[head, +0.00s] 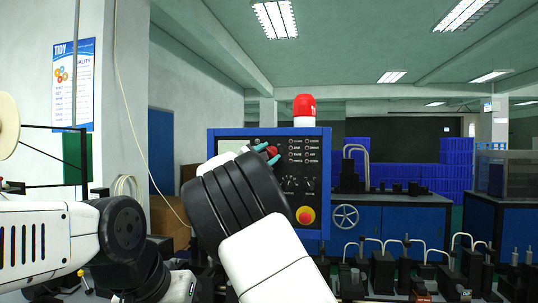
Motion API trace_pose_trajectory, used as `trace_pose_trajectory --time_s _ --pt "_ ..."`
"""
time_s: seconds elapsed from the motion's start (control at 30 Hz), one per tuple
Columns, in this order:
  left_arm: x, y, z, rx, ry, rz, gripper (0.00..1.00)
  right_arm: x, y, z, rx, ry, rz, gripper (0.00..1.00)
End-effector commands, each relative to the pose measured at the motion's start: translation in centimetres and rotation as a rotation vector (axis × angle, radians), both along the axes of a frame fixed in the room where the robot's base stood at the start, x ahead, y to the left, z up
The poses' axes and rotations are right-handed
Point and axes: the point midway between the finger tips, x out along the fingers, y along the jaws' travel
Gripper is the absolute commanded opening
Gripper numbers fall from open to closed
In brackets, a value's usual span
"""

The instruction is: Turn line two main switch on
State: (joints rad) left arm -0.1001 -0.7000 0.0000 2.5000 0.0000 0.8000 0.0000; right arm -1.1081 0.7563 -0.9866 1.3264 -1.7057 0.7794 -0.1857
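A blue cabinet (326,228) with a black control panel (318,168) stands in front of me. A red switch knob (273,151) shows at the panel's upper left. My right gripper (267,153) is at the panel, its teal fingertips apart on either side of the red knob. I cannot tell whether they touch it. My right wrist hides the panel's lower left. My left arm comes in from the left, low; its gripper is not visible.
A red beacon (305,108) tops the cabinet. A red button on a yellow base (305,215) sits low on its front. A handwheel (345,217) is to the right. A row of black machine units (383,270) fills the lower right.

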Motion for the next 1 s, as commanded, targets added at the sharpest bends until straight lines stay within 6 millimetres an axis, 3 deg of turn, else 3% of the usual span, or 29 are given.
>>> trace_pose_trajectory --time_s 0.03,0.1,0.13,0.57,1.0 --pt "0.00 0.00 0.00 0.000 0.000 0.000 0.00 -0.01 -0.01 0.01 0.000 0.000 0.000 0.18" --pt "0.00 0.00 0.00 0.000 0.000 0.000 0.00 -0.01 -0.01 0.01 0.000 0.000 0.000 0.05" --pt "0.00 0.00 0.00 0.000 0.000 0.000 0.00 -0.02 -0.01 0.01 0.000 0.000 0.000 0.03" --pt "0.00 0.00 0.00 0.000 0.000 0.000 0.00 0.01 -0.02 0.09 0.112 -0.023 -0.001 0.03" --pt "0.00 0.00 0.00 0.000 0.000 0.000 0.00 0.01 -0.01 0.23 0.492 -0.098 -0.002 0.03"
